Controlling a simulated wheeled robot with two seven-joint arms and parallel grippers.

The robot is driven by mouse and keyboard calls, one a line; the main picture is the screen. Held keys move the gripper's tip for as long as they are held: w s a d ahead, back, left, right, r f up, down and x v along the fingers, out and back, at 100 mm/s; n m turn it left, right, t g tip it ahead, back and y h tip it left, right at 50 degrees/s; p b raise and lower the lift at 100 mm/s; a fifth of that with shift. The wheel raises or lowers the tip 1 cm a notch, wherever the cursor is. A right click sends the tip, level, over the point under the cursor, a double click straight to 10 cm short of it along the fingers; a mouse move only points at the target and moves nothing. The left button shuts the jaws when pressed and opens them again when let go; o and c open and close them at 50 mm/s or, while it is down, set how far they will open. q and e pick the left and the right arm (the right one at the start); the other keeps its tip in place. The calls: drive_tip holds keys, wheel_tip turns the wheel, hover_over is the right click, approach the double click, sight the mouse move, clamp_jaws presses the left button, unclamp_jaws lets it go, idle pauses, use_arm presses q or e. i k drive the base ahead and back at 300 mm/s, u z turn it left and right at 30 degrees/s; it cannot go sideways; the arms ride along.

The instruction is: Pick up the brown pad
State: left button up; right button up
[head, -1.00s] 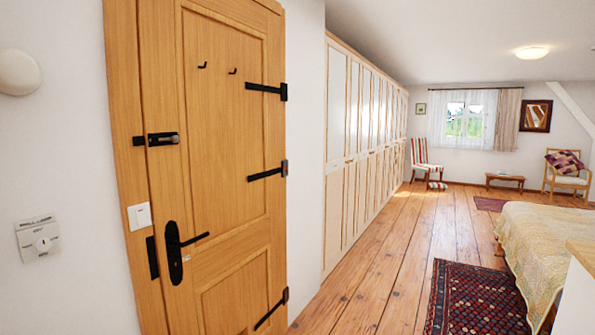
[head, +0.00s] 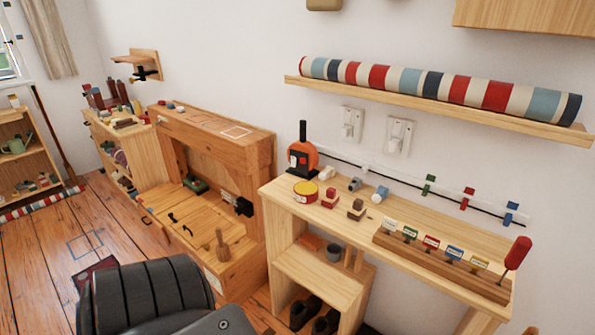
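A small brown block-like pad (head: 356,209) lies on the light wooden bench (head: 400,222), near its front edge left of the middle. It looks small, and I cannot tell for sure that it is the brown pad. A similar red and brown block (head: 330,198) sits just to its left. A flat orange-brown piece (head: 311,242) lies on the shelf below. Neither of my grippers shows in the head view.
A labelled rack (head: 438,266) and red-handled tool (head: 517,253) are at right. Floor at left (head: 110,230) is partly clear.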

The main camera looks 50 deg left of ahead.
sight(358, 210)
drive_tip(key=u, duration=1.3)
